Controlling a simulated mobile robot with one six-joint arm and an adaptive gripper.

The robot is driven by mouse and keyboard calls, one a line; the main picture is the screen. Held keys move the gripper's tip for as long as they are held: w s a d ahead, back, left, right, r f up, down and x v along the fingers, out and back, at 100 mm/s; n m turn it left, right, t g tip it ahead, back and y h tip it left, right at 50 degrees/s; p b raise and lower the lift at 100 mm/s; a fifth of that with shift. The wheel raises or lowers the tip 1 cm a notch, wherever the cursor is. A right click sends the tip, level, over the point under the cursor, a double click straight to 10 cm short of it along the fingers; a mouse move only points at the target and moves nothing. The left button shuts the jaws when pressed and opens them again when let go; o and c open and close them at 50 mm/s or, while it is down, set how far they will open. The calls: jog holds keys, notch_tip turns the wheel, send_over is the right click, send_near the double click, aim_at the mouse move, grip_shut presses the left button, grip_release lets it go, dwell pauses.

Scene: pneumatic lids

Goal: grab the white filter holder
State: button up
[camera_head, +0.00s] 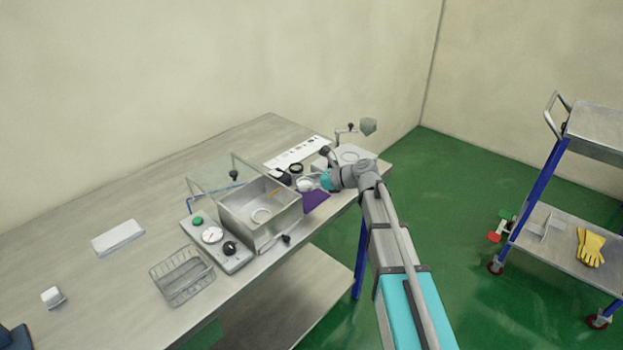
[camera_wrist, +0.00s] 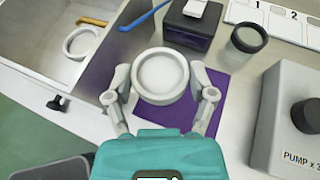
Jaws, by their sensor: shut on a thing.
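The white filter holder (camera_wrist: 161,77), a round, shallow dish with a raised rim, sits between the two grey fingers of my gripper (camera_wrist: 160,88) in the wrist view. The fingers touch it on its left and right sides, and my gripper is shut on it. A purple mat (camera_wrist: 214,108) lies beneath it; I cannot tell whether the holder touches the mat. In the head view, the white holder (camera_head: 305,185) shows small at the tip of my gripper (camera_head: 318,182), above the purple mat (camera_head: 316,201).
An open metal basin (camera_head: 240,215) left of my gripper holds a white ring (camera_wrist: 81,43) and a yellowish tool. A dark box (camera_wrist: 192,24), a black-rimmed cup (camera_wrist: 248,38), and a numbered white strip (camera_wrist: 285,20) stand behind. A pump box (camera_wrist: 287,120) is close on the right.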

jog(key=s+d+r+p, duration=0.1)
jog(key=s+r+p, duration=0.4)
jog(key=s, duration=0.6)
jog(key=shift+d+r, duration=0.15)
jog(key=shift+r, duration=0.5)
jog(key=shift+w, duration=0.1)
